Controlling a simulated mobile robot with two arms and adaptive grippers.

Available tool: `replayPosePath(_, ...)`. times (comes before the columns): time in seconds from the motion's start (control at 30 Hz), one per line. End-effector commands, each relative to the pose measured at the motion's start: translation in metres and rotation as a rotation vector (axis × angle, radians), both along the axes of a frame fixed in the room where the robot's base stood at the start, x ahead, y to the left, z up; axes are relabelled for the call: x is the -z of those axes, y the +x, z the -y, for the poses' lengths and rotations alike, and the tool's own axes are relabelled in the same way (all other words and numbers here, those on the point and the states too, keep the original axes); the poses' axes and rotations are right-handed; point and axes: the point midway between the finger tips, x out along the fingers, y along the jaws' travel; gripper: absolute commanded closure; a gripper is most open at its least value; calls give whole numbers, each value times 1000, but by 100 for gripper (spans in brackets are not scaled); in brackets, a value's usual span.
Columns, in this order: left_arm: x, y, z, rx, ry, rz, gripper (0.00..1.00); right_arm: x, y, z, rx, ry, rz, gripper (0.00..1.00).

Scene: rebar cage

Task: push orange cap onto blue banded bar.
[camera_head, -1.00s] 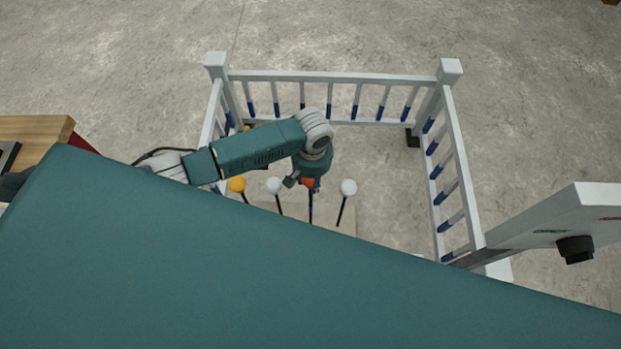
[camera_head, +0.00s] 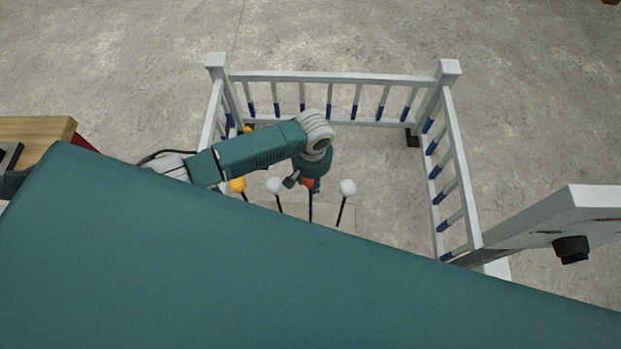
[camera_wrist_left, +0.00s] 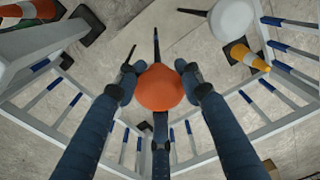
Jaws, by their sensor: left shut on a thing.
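The orange cap (camera_head: 308,183) shows as a small patch below my left gripper (camera_head: 314,180) in the head view. In the left wrist view the orange cap (camera_wrist_left: 160,88) is round and sits between the fingertips of my left gripper (camera_wrist_left: 160,84), which is shut on it. A dark bar (camera_head: 311,206) runs down from the cap. It also shows beyond the cap in the left wrist view (camera_wrist_left: 157,45). The cap hides the bar's end, so I cannot tell how far on it sits. No blue band can be made out on this bar. My right gripper is not in view.
A yellow cap (camera_head: 238,185) and white caps (camera_head: 274,185) (camera_head: 348,187) top neighbouring dark bars. A white railing (camera_head: 330,77) with blue-banded balusters surrounds them. A traffic cone (camera_wrist_left: 248,56) stands on the floor. Open floor lies inside the railing at right.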

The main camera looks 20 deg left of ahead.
Motion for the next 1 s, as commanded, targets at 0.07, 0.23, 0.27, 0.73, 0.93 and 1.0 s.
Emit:
replayPosePath(0.07, -1, 0, 0, 0, 0, -1, 78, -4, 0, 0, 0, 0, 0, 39)
replayPosePath(0.23, -1, -1, 0, -1, 1, -1, 78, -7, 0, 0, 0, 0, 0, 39)
replayPosePath(0.27, -1, -1, 0, -1, 1, -1, 78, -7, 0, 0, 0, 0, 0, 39)
replayPosePath(0.73, 3, 0, 0, 0, 0, 0, 78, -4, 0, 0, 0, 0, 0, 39)
replayPosePath(0.93, 9, 0, 1, 0, 0, 0, 78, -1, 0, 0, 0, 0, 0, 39)
replayPosePath(1.0, 10, 0, 0, 0, -1, 0, 78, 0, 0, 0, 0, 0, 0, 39)
